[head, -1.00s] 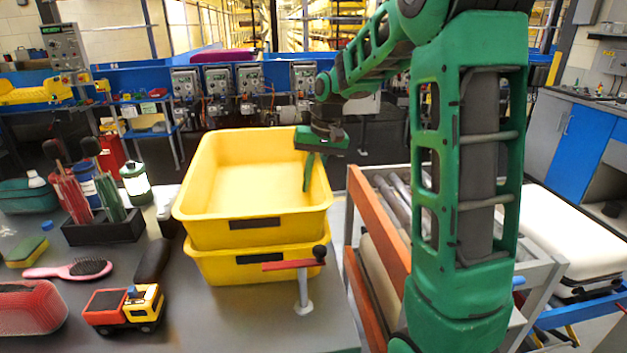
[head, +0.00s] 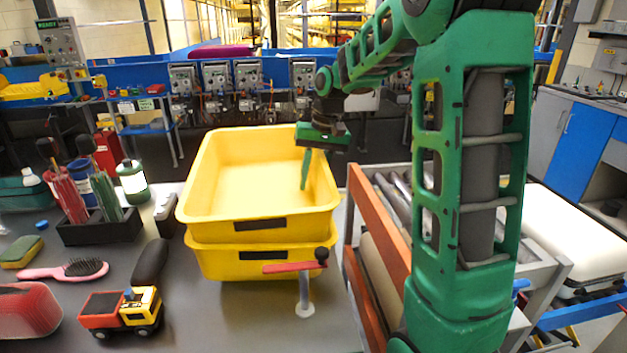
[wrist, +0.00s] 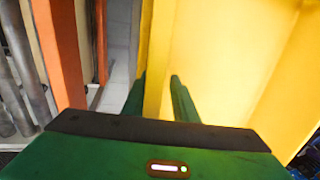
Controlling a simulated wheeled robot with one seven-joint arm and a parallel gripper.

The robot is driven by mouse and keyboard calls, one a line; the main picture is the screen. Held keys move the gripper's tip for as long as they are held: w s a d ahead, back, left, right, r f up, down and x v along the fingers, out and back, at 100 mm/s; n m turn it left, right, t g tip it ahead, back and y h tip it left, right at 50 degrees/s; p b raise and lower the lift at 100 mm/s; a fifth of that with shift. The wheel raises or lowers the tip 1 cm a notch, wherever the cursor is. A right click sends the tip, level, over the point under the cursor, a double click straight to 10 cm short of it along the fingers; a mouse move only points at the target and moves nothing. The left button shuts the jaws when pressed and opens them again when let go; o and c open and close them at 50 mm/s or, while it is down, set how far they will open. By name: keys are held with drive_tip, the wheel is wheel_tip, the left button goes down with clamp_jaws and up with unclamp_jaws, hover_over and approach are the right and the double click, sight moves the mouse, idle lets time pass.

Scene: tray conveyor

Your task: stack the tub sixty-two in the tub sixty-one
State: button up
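Two yellow tubs stand stacked on the grey table. The upper tub (head: 205,218) sits nested in the lower tub (head: 225,268), level, with a band of the lower one showing beneath it. Each has a dark label on its front, too small to read, so I cannot tell the numbers. My gripper (head: 306,170) is at the upper tub's right wall, one finger visible inside it. In the wrist view, my gripper's fingers (wrist: 158,88) stand apart on either side of the wall (wrist: 156,60), with a narrow gap showing on the inner side. The outer finger's contact is unclear.
An orange-sided roller conveyor (head: 378,240) is close on the right.

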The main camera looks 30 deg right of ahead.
sight(319, 156)
drive_tip(key=shift+w+d+r, duration=0.25)
drive_tip(key=shift+r, duration=0.35)
drive_tip(key=shift+w+d+r, duration=0.2)
drive_tip(key=shift+w+r, duration=0.05)
drive_tip(key=shift+r, duration=0.35)
drive_tip(key=shift+t, duration=0.3)
drive_tip(key=v, duration=0.2)
drive_tip(key=s+v, duration=0.1)
drive_tip(key=v, duration=0.5)
drive_tip(key=shift+s+a, duration=0.25)
drive_tip(key=shift+a, duration=0.1)
drive_tip(key=shift+s, duration=0.1)
drive_tip(key=s+f, duration=0.4)
drive_tip(key=s, duration=0.5)
drive_tip(key=s+d+f+m+g+h, duration=0.1)
drive_tip(key=s+f, duration=0.4)
drive_tip(key=s, duration=0.5)
drive_tip(key=s+f+m, duration=0.1)
drive_tip(key=s+f, duration=0.3)
drive_tip(key=s, duration=0.5)
drive_tip(key=shift+s+d+f+g+h, duration=0.25)
drive_tip(key=shift+s+d+g+h, duration=0.05)
drive_tip(key=shift+s+d+h, duration=0.1)
